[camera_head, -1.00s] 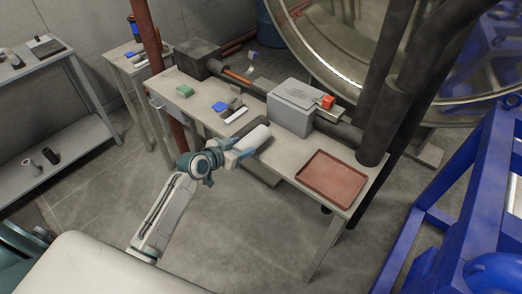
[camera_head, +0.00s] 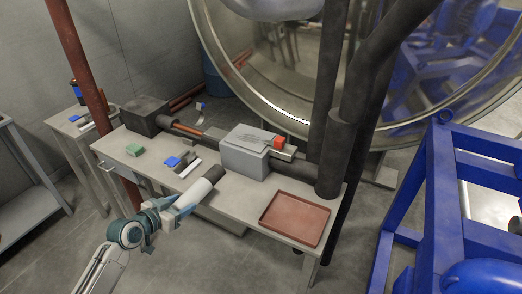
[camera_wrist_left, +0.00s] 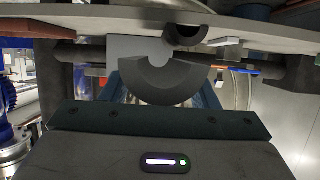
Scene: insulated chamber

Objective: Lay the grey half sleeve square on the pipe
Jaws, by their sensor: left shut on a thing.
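The dark pipe (camera_head: 216,136) runs along the back of the bench, with an orange-brown stretch (camera_head: 190,131) at left. My right gripper is not in view.
A light grey block (camera_head: 244,158) straddles the pipe, with a red part (camera_head: 279,142) at its right. A red-brown tray (camera_head: 296,240) is at the bench's right end. Blue and dark small items (camera_head: 178,161) and a green block (camera_head: 134,150) lie at left. A blue frame (camera_head: 410,215) stands at right.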

